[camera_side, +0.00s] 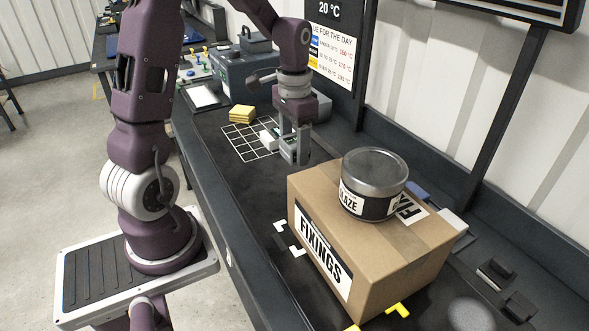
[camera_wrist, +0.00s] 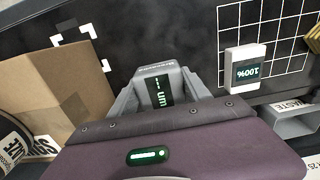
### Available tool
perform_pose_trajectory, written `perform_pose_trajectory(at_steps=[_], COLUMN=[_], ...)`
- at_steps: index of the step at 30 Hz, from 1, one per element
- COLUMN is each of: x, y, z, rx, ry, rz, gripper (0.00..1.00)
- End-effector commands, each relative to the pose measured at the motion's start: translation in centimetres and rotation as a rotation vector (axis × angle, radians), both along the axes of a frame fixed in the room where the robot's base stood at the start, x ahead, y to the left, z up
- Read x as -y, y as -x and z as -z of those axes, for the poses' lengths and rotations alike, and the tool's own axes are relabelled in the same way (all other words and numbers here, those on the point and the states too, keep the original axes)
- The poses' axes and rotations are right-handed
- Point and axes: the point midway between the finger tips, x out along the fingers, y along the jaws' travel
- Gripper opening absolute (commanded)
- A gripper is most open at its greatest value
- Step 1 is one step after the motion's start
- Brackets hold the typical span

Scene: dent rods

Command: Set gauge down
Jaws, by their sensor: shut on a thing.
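The gauge, a grey device with a dark lit display, sits between my fingers in the wrist view (camera_wrist: 158,84). My gripper (camera_wrist: 160,98) is shut on it. In the side view my gripper (camera_side: 292,153) points down behind the cardboard box, over the dark bench top beside the white grid. The gauge is mostly hidden by the fingers there, and I cannot tell whether it touches the bench. A second, white device (camera_wrist: 245,68) with a display reading 100% lies on the grid edge, apart from my gripper; it also shows in the side view (camera_side: 268,140).
A cardboard box (camera_side: 375,250) marked FIXINGS carries a round tin (camera_side: 374,180). White corner marks (camera_side: 289,240) lie on the bench beside it. The white grid (camera_side: 243,150) has free squares, and yellow pads (camera_side: 242,114) lie at its far edge. A grey waste bin (camera_wrist: 290,122) stands nearby.

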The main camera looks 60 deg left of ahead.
Motion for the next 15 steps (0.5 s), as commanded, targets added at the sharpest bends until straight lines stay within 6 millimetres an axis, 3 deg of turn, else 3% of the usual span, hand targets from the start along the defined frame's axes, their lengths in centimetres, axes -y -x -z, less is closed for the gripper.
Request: perform_pose_trajectory(at_steps=[7,15], x=[0.0,0.0], y=[0.0,0.0], z=[4.4,5.1], rx=[-0.003,0.001], ry=[0.002,0.0], rz=[0.001,0.0], gripper=[0.06,0.06])
